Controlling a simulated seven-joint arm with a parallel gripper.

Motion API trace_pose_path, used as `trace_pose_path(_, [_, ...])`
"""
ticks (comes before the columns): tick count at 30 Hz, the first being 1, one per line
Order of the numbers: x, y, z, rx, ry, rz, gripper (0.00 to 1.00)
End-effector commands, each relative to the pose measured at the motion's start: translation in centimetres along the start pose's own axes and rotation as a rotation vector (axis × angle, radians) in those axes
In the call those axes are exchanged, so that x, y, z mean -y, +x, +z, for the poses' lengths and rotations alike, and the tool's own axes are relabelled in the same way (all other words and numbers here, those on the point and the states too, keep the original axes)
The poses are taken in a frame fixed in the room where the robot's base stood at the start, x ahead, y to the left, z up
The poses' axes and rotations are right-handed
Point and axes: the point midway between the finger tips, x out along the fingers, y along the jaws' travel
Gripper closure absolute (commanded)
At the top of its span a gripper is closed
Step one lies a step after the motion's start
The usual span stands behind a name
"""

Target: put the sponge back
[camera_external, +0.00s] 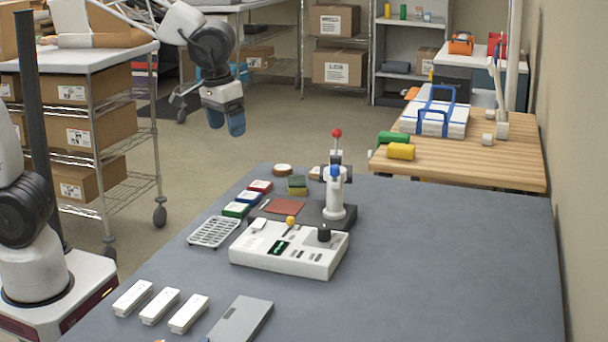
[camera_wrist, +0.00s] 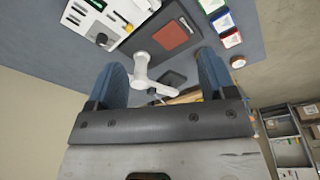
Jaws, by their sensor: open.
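The sponge (camera_external: 297,186), a small block with green and yellow layers, lies on the grey-blue table near its far edge, behind the reddish mat (camera_external: 285,206) and left of the white lever press (camera_external: 335,195). My gripper (camera_external: 226,121) is open and empty, with blue fingers pointing down. It is raised in the air beyond the table's far left side, well apart from the sponge. In the wrist view the two fingers (camera_wrist: 160,70) stand apart, with the press between them. I cannot make out the sponge there; a finger may hide it.
A white control box (camera_external: 290,248) with knobs stands before the press. Colored pads (camera_external: 248,198), a white grid rack (camera_external: 214,231) and a brown round disc (camera_external: 283,169) lie nearby. White bars (camera_external: 160,305) lie in front. The table's right side is clear. A shelf cart (camera_external: 95,135) stands left.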

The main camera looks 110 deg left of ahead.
Motion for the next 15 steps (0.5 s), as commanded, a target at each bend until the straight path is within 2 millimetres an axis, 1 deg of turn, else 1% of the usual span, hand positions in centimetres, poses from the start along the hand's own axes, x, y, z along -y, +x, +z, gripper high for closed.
trace_pose_path(1, [-0.1, -0.8, 2.0, -0.003, 0.059, 0.011, 0.23])
trace_pose_path(7, [0.2, -3.3, 9.2, -0.014, 0.302, 0.051, 0.23])
trace_pose_path(11, [1.0, -4.5, 13.7, -0.022, 0.462, 0.077, 0.23])
trace_pose_path(12, [1.3, -4.7, 15.1, -0.023, 0.511, 0.085, 0.23])
trace_pose_path(15, [2.2, -5.3, 18.3, -0.032, 0.634, 0.105, 0.23])
